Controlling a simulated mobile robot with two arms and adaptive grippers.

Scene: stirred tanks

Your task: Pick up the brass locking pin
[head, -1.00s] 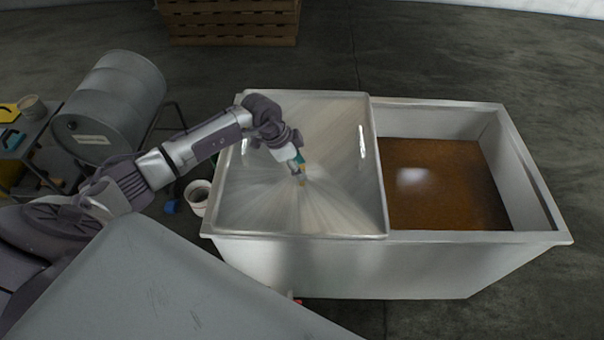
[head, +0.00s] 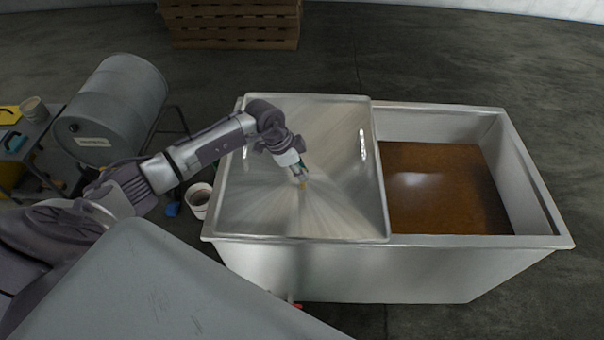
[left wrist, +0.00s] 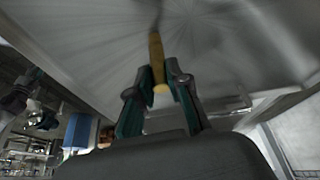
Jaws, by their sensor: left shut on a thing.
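The brass locking pin (left wrist: 157,50) is a slim golden rod between the two fingers of my left gripper (left wrist: 158,78) in the left wrist view. The fingers are shut on it near one end, and the rest of it sticks out beyond the fingertips. In the head view my left gripper (head: 300,178) is over the brushed metal lid (head: 270,205) of the tank, with a small bit of the pin (head: 303,187) showing below the fingers. I cannot tell whether the pin touches the lid. My right gripper is not in view.
The tank (head: 450,270) is open on its right side, with brown liquid (head: 440,190) inside. A white bucket (head: 199,200) is beside the tank. A wooden pallet stack (head: 230,25) is at the back.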

